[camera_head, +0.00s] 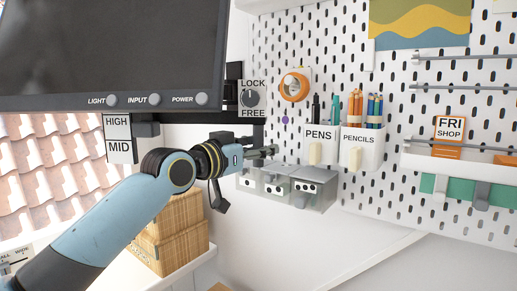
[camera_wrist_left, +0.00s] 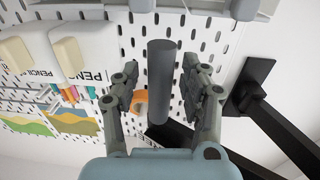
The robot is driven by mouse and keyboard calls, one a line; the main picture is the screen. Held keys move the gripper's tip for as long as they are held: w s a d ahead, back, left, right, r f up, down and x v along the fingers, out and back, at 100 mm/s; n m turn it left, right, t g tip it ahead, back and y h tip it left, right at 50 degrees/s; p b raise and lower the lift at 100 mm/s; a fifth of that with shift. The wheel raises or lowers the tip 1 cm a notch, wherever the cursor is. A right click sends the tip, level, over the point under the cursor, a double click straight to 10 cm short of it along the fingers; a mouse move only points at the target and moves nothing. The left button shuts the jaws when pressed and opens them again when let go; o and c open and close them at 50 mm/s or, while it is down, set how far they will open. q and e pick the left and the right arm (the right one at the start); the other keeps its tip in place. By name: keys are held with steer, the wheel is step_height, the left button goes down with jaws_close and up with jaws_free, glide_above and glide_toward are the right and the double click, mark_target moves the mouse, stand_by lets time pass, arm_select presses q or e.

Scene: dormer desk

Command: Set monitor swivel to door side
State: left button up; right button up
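The monitor (camera_head: 110,50) fills the upper left of the head view. Its black support arm (camera_head: 190,133) runs behind and below it, beside a LOCK/FREE knob (camera_head: 250,98). My left gripper (camera_head: 270,151) reaches in below that knob. In the left wrist view, a dark grey cylinder (camera_wrist_left: 161,80) stands between the fingers of my left gripper (camera_wrist_left: 160,64). Narrow gaps show on both sides, so the fingers look open around it. I cannot tell what the cylinder's hidden end joins. My right gripper is in neither view.
A pegboard (camera_head: 400,100) carries the pens cup (camera_head: 318,138) and pencils cup (camera_head: 360,152). Grey bins (camera_head: 312,188) sit close below the gripper. A HIGH/MID label (camera_head: 118,140) is under the monitor. A wooden box (camera_head: 175,235) stands behind my arm. Free wall lies lower right.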

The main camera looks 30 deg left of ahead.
arm_select(q)
jaws_close()
steer(key=shift+d, duration=0.15)
stand_by(0.4)
steer(key=shift+c, duration=0.7)
jaws_free()
steer(key=shift+a, duration=0.3)
steer(key=shift+o, duration=1.3)
steer(key=shift+d, duration=0.15)
steer(key=s+a, duration=0.2)
steer(key=s, duration=1)
steer(key=shift+a, duration=0.2)
